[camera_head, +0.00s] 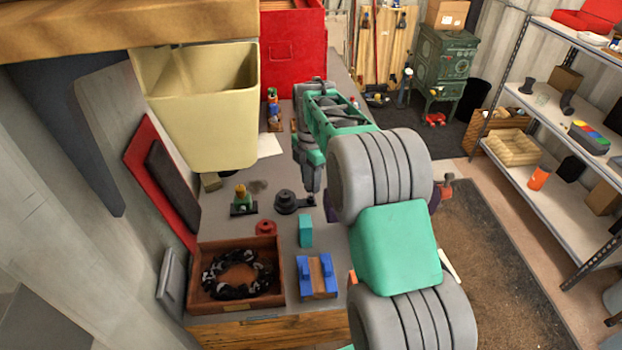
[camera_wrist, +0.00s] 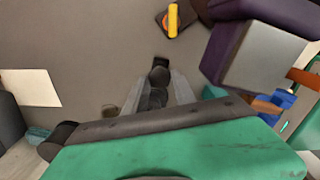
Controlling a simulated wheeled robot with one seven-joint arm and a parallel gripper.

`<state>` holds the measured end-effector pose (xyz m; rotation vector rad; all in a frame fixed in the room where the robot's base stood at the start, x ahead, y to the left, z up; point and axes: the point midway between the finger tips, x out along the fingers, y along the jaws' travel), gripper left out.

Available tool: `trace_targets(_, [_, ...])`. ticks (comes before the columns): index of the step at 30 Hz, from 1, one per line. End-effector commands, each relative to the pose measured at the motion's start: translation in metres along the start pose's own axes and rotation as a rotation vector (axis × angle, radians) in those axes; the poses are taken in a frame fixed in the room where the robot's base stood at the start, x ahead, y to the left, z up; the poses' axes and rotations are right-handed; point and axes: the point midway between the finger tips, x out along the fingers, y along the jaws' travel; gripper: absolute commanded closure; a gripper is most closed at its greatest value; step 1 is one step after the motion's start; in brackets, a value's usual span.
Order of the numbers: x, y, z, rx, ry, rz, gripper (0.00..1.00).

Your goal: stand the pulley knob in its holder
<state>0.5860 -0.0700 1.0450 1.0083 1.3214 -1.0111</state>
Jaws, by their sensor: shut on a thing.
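My gripper (camera_head: 312,188) points down over the bench, its tips at the right end of a dark piece with a stepped round pulley (camera_head: 287,201) at its left. I take this piece for the pulley knob. In the wrist view, my gripper (camera_wrist: 161,93) is shut on a dark grey rounded part of it (camera_wrist: 159,76), with a small black square end just beyond. The palm hides the rest there. Whether the piece touches the bench is unclear. I cannot tell which object is the holder; a blue-and-wood block (camera_head: 317,278) stands at the near bench edge, its use unclear.
A teal block (camera_head: 305,231) and red knob-like piece (camera_head: 265,228) lie nearer. A wooden tray (camera_head: 196,291) holds black parts. A green-and-yellow piece (camera_head: 241,203) stands left. A purple-sided box (camera_wrist: 262,58) and a yellow piece on a dark base (camera_wrist: 173,18) show in the wrist view.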

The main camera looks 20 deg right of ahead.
Motion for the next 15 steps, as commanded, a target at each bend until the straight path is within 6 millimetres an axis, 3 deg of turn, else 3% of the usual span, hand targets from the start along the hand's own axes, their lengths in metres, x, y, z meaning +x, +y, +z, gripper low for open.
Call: trace_targets(15, [0.0111,0.0,0.0,0.0,0.0,0.0,1.0])
